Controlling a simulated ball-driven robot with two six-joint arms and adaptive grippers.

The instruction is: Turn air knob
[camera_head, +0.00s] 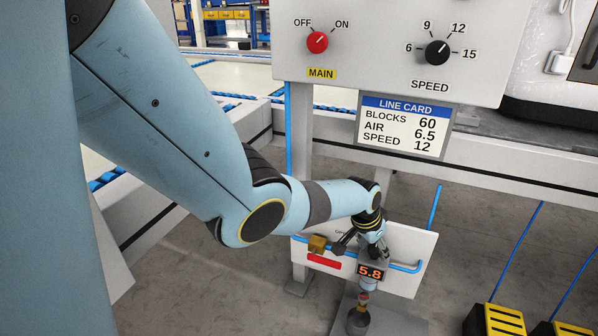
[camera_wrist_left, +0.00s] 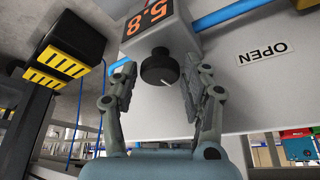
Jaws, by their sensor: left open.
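My left gripper (camera_head: 368,247) is at the unit in the head view. In the left wrist view my left gripper (camera_wrist_left: 161,74) is open, with one finger on each side of the knob and gaps visible. The knob is hidden in the head view. My right gripper is not in view.
The line card (camera_head: 403,127) reads AIR 6.5. Above it, a grey panel carries the red MAIN knob (camera_head: 317,42) and black SPEED knob (camera_head: 437,52). A blue hose (camera_head: 405,267) and brass valve (camera_head: 317,243) sit beside the unit. Yellow-black blocks (camera_head: 503,320) stand lower right.

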